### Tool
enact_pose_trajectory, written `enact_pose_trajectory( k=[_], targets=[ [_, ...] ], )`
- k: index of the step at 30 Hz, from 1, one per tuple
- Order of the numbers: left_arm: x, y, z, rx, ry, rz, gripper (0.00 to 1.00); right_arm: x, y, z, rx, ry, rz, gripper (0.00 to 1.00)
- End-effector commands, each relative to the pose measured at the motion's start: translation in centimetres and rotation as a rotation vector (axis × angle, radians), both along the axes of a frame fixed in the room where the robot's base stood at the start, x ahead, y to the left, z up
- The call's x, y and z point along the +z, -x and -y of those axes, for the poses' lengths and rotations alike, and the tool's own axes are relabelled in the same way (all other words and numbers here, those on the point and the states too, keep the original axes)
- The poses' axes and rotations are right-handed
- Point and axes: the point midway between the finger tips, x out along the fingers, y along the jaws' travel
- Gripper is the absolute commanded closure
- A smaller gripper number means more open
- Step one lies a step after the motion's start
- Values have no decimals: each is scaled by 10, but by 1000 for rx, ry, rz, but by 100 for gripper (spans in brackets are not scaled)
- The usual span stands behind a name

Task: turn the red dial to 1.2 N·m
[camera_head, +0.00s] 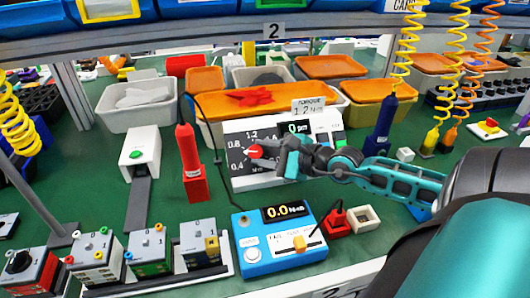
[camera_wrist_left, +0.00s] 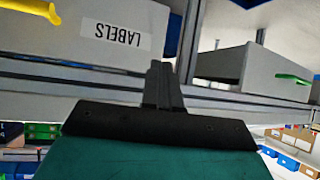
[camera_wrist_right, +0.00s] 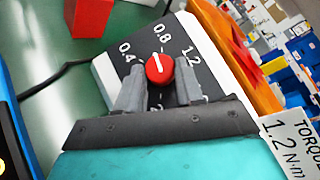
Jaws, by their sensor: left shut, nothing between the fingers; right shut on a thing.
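The red dial (camera_wrist_right: 159,68) sits on a dark scale panel (camera_wrist_right: 205,78) marked 0.4, 0.8 and 1.2. Its white pointer line aims about at the 0.8 mark in the right wrist view. My right gripper (camera_wrist_right: 159,75) is shut on the dial, one finger on each side. In the head view the dial (camera_head: 255,152) shows at the tip of my right gripper (camera_head: 264,154), which partly covers the panel. A card reading TORQUE 1.2 N·m (camera_head: 308,105) stands behind the panel. My left gripper (camera_wrist_left: 162,85) is shut and empty, near a LABELS bin (camera_wrist_left: 120,35).
A blue tester (camera_head: 278,241) with a 0.0 N·m display stands in front of the panel. A red post (camera_head: 190,165) is left of it. Several switch boxes line the front left. Trays and bins fill the back. Some green mat is free left of centre.

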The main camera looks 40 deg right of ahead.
Motion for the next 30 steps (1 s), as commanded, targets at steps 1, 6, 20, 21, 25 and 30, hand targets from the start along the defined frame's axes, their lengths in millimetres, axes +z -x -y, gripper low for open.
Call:
enact_pose_trajectory(
  k=[1,6,20,21,25,30],
  targets=[
    [0,0,0,0,0,1,100,0,0,0,0,1,1,94],
    [6,-1,0,0,0,4,100,2,0,1,-22,-18,12,94],
    [20,4,-13,16,-25,6,100,1,1,-3,-206,-181,100,94],
    [21,5,-14,19,-27,3,100,0,1,-4,-224,-196,108,94],
    [24,7,-17,26,-30,4,100,-1,1,-4,-273,-236,133,94],
    [25,8,-18,29,-29,4,100,-3,1,-5,-300,-257,147,94]
  ],
)
